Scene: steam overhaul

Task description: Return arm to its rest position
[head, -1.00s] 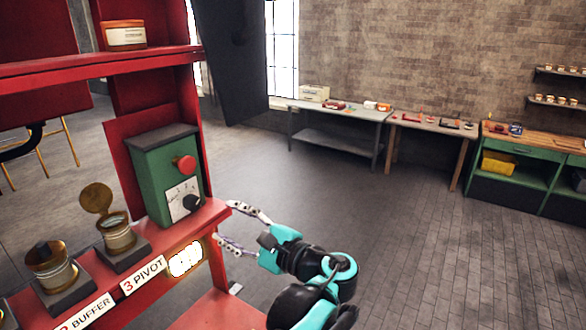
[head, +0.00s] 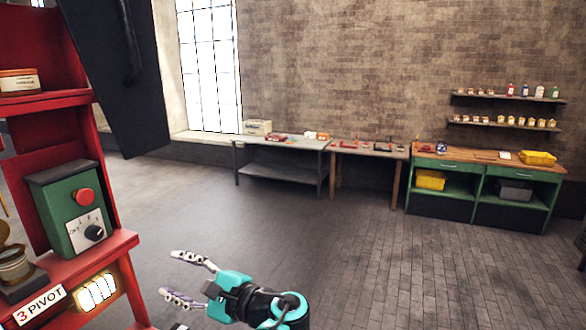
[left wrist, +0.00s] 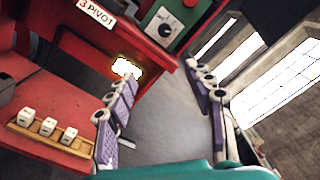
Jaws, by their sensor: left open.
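My left gripper (head: 170,274) is at the lower middle of the head view, with its two fingers pointing left and spread apart. Nothing is between the fingers. It is to the right of the red stand (head: 122,243), apart from it in the picture. In the left wrist view the open fingers (left wrist: 161,75) frame bare floor, with the red stand on the left. My right gripper is in neither view.
A green control box (head: 72,212) with a red button stands on the red stand, above a lit panel (head: 97,292). In the left wrist view a wooden strip (left wrist: 50,142) holds small white blocks. Open floor (head: 400,270) lies right of my arm. A grey table (head: 285,145) and green workbench (head: 478,170) line the wall.

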